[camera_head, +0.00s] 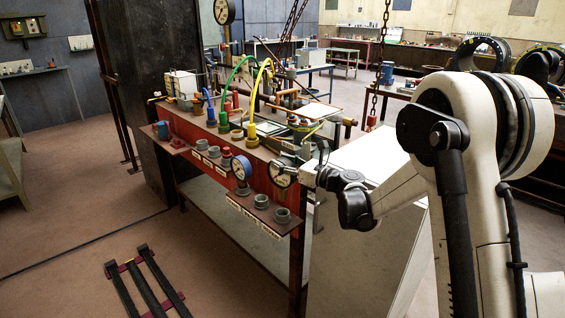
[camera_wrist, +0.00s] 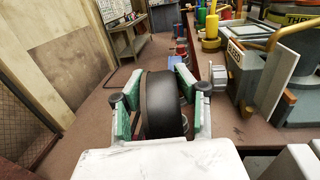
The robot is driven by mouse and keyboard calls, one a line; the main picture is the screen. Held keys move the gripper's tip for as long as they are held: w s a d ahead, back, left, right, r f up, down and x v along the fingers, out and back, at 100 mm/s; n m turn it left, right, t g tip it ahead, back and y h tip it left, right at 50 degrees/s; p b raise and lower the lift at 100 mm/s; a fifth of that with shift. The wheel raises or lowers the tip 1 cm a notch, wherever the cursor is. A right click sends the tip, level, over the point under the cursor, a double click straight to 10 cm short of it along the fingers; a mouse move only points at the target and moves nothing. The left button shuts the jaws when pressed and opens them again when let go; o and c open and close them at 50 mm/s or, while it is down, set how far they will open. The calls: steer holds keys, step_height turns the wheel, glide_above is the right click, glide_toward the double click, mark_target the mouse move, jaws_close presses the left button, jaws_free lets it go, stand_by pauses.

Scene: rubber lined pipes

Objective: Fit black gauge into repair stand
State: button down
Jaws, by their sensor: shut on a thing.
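The black gauge (camera_head: 282,174) has a white dial and a dark rim. In the wrist view, the gauge (camera_wrist: 163,105) is a thick black disc seen edge-on. My gripper (camera_head: 304,174) is shut on it; in the wrist view, the green-padded fingers of my gripper (camera_wrist: 160,88) press both sides. The gauge is in front of the red-fronted bench, above the right end of its lower ledge. This bench seems to be the repair stand (camera_head: 297,250). Its ledge has labelled grey sockets, including two open ones (camera_head: 282,215) below the gauge.
A blue-rimmed gauge (camera_head: 240,167) stands upright on the ledge, just left of the held gauge. Coloured valves and hoses (camera_head: 253,133) crowd the bench top. A white cabinet (camera_head: 355,235) stands close on the right. The floor at front left is clear except for a dark rail frame (camera_head: 145,283).

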mark_target(283, 183)
steer(key=shift+f+b, duration=1.45)
steer(key=shift+f, duration=0.7)
steer(key=shift+b, duration=0.6)
stand_by(0.5)
steer(key=shift+f+b, duration=1.55)
steer(key=shift+f, duration=0.25)
steer(key=c, duration=1.2)
jaws_free()
steer(key=v, duration=1.2)
steer(key=shift+r, duration=0.1)
